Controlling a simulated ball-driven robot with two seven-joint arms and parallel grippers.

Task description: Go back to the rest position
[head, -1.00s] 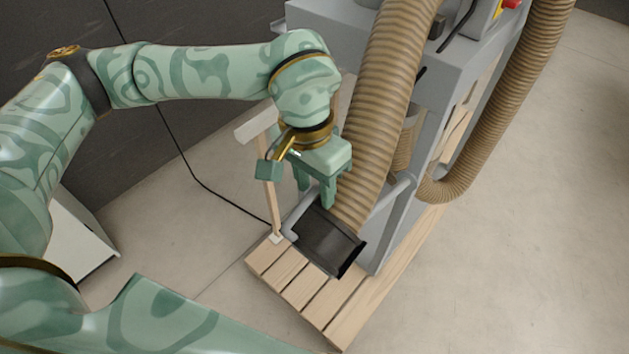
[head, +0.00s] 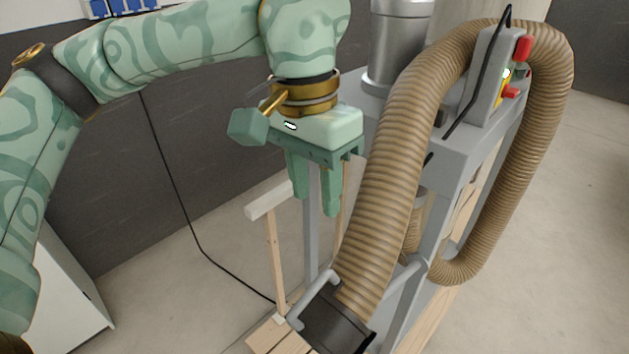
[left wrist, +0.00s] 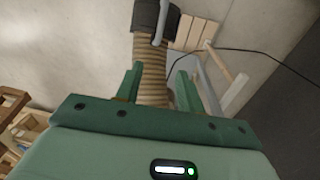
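My left gripper (head: 316,200) is in the middle of the head view, pointing down, with its two fingers apart and nothing between them. It hangs above a grey tubular handle (head: 318,297) and to the left of the ribbed tan hose (head: 388,190). In the left wrist view the open fingers of the left gripper (left wrist: 157,85) show in front of the hose (left wrist: 151,75), with clear space between them. The black hose end (left wrist: 153,17) lies beyond the fingertips. My right gripper is not in view.
A grey machine (head: 455,150) with a red switch (head: 522,48) stands on a wooden pallet (head: 275,338) at right. A wooden post with a crosspiece (head: 272,240) stands left of the hose. A black cable (head: 188,210) runs along the dark wall. Floor at right is open.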

